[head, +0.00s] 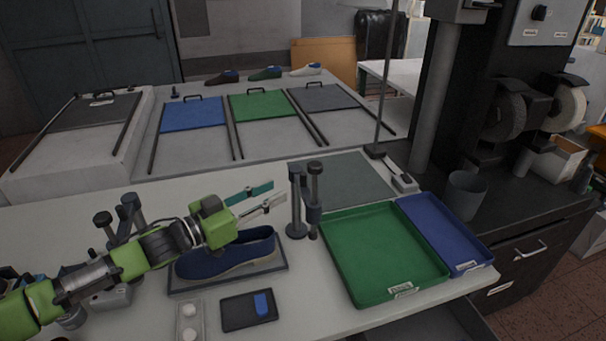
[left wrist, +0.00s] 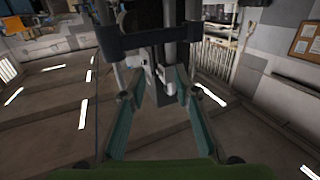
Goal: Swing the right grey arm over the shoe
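A blue shoe (head: 232,254) lies on a dark tray (head: 183,283) on the white bench. The right grey arm (head: 313,195) stands as an upright grey assembly just right of the shoe's toe, with its vertical parts close together. A similar left grey arm (head: 127,212) stands beyond my left arm, partly hidden by it. My left gripper (head: 277,190) is above the shoe's right end, fingers spread and pointing at the right grey arm. In the left wrist view, grey posts (left wrist: 168,50) show between and beyond the open fingers (left wrist: 155,95); contact cannot be told. My right gripper is not in view.
A green tray (head: 341,268) and a blue tray (head: 408,203) stand right of the grey arm. A small dark pad (head: 232,313) with a blue piece lies in front of the shoe. A thin pole (head: 386,90) and a grinding machine (head: 505,115) stand behind right.

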